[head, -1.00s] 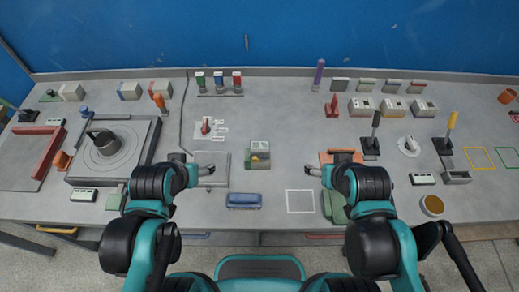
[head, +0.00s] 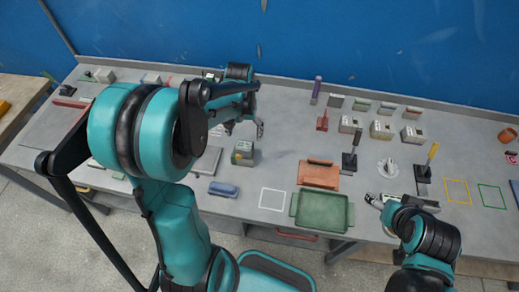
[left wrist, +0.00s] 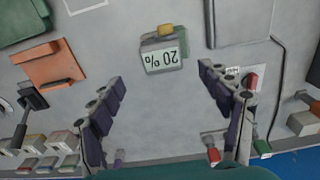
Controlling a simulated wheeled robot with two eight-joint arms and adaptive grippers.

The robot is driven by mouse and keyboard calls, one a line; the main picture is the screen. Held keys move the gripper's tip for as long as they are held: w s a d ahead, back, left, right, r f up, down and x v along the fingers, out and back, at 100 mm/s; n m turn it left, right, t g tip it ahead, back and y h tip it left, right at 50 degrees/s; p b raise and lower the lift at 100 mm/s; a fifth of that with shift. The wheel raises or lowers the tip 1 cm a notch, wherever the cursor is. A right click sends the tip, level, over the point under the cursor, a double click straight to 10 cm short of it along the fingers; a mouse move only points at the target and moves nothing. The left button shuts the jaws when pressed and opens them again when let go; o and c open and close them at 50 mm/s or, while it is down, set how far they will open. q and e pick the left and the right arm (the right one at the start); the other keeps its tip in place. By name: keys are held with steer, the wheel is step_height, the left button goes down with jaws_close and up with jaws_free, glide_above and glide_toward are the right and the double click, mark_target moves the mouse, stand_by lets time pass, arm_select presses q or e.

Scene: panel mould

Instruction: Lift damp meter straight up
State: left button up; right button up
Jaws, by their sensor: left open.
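The damp meter (head: 243,153) is a small grey-green box with a yellow part on top, standing on the grey table. My left gripper (head: 244,128) is open and empty, just behind the meter. In the left wrist view my left gripper (left wrist: 161,78) has its fingers spread wide, with the meter ahead between their lines and touching neither. My right gripper (head: 378,199) is low over the table at the right; its jaws are too small to judge.
A blue block (head: 224,189) and a white outlined square (head: 272,198) lie nearer the front edge. A black-handled lever (head: 351,156) stands beyond. My left arm hides much of the table's left.

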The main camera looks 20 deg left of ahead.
mark_target(244, 145)
arm_select(q)
step_height(244, 145, down, 8)
steer(key=shift+s+a+r+b, duration=0.1)
steer(key=shift+a+b, duration=0.05)
steer(key=shift+b, duration=0.9)
steer(key=c, duration=1.6)
steer(key=shift+o, duration=0.2)
steer(key=shift+r, duration=0.15)
